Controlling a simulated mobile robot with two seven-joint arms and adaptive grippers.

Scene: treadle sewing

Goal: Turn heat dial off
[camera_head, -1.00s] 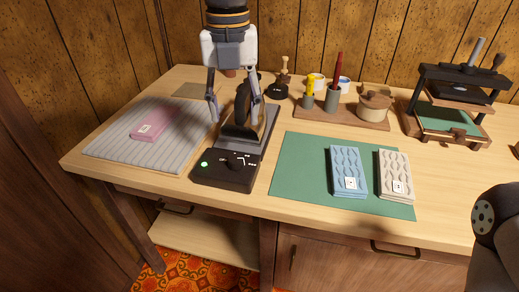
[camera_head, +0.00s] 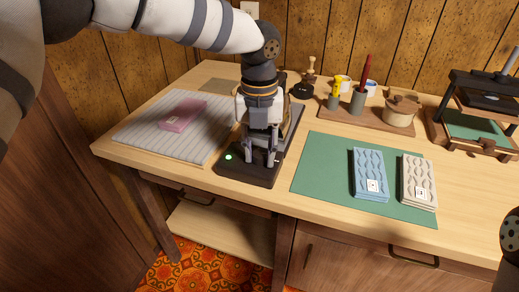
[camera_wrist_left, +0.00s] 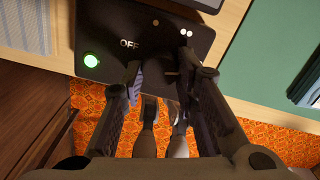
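The heat dial belongs to a black control base (camera_head: 240,176), with a lit green light at its left front corner. The base also shows in the left wrist view (camera_wrist_left: 105,25), with a white OFF mark, small dots and the green light (camera_wrist_left: 91,60). I cannot make out the dial knob; my gripper hides it in the head view. My left gripper (camera_head: 261,158) points down over the front of the base. In the left wrist view, its fingertips (camera_wrist_left: 160,63) are apart, with dark panel between them. My right gripper is out of view.
A pink block (camera_head: 183,115) lies on a grey ribbed mat (camera_head: 150,139) at left. A green mat (camera_head: 323,174) holds blue (camera_head: 370,174) and white (camera_head: 418,180) patterned stacks at right. A wooden tray with pots and a small press stand behind. The table's front edge is close.

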